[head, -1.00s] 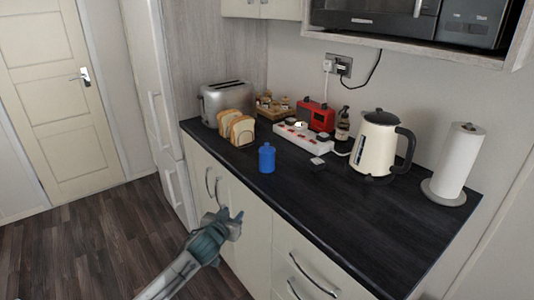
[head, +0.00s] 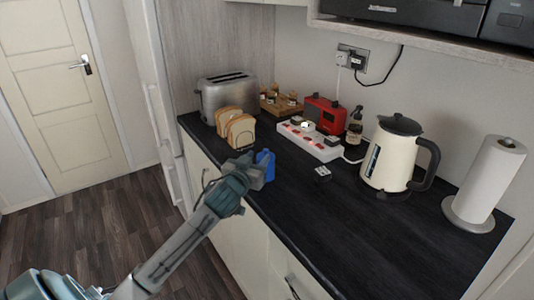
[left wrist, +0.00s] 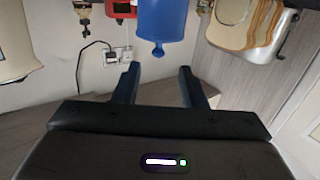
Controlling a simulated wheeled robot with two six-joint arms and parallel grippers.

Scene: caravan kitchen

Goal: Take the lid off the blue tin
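The blue tin (head: 266,162) stands on the dark worktop (head: 330,221) near its front edge, partly hidden by my left gripper in the head view. In the left wrist view the tin (left wrist: 162,22) appears upside down at the top, with its blue lid and small knob (left wrist: 158,50) on it. My left gripper (head: 254,170) is at the tin's near side. In the left wrist view its two fingers (left wrist: 159,68) are apart with nothing between them; the tin shows just beyond the fingertips, roughly in line with the gap. My right gripper is not in view.
Bread slices in a rack (head: 236,127) and a toaster (head: 228,92) stand behind the tin. The kettle (head: 395,155) and paper roll (head: 487,180) are farther right.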

